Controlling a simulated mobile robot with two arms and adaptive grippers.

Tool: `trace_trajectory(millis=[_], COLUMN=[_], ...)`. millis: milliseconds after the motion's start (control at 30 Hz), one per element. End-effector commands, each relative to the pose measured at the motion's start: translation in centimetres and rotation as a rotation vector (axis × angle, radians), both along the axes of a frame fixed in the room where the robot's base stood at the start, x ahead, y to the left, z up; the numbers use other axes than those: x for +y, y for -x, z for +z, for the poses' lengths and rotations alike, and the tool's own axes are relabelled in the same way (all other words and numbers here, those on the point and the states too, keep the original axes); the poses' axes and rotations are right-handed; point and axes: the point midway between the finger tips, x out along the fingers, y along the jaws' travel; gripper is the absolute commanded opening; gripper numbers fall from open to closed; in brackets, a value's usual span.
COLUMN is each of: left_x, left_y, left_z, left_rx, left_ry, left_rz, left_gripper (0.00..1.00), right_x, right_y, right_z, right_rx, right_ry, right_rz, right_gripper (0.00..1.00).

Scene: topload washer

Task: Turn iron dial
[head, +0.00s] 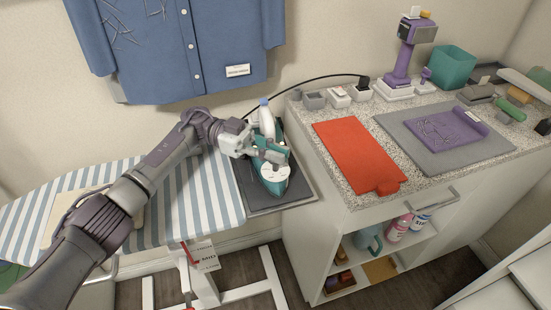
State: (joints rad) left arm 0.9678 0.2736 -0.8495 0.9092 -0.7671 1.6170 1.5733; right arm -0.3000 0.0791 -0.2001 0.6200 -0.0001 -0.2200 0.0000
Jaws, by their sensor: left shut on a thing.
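A teal iron (273,184) rests on a dark tray (305,192) at the right end of the striped ironing board (210,200). A white round dial (273,171) shows on the iron. My left gripper (262,157) reaches in from the left over the iron. It is shut at the iron, with its fingers by the dial. The fingers partly hide the iron's top, so their exact contact is hard to see. My right gripper is out of view.
A white bottle with a blue cap (266,119) stands behind the iron. A black cord runs from there to the counter. The counter (360,200) at right holds a red mat (352,152), a purple folded cloth (445,130) and a teal bin (452,68). A blue shirt (180,45) hangs behind.

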Motion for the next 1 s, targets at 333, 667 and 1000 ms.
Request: trace_trajectory(millis=[333,667,1000], left_x=[-0.07,-0.06,-0.04], left_y=[0.07,0.05,0.02], left_z=[-0.01,-0.02,0.00], left_rx=[0.001,0.001,0.000], left_ry=[0.000,0.000,0.000], left_rz=[-0.009,-0.008,-0.007], left_gripper=[0.00,0.36,0.36], right_x=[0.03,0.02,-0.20], right_y=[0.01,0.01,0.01], right_z=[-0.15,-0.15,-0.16], right_rx=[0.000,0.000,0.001], right_ry=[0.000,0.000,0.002], right_rz=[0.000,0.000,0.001], right_gripper=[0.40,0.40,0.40])
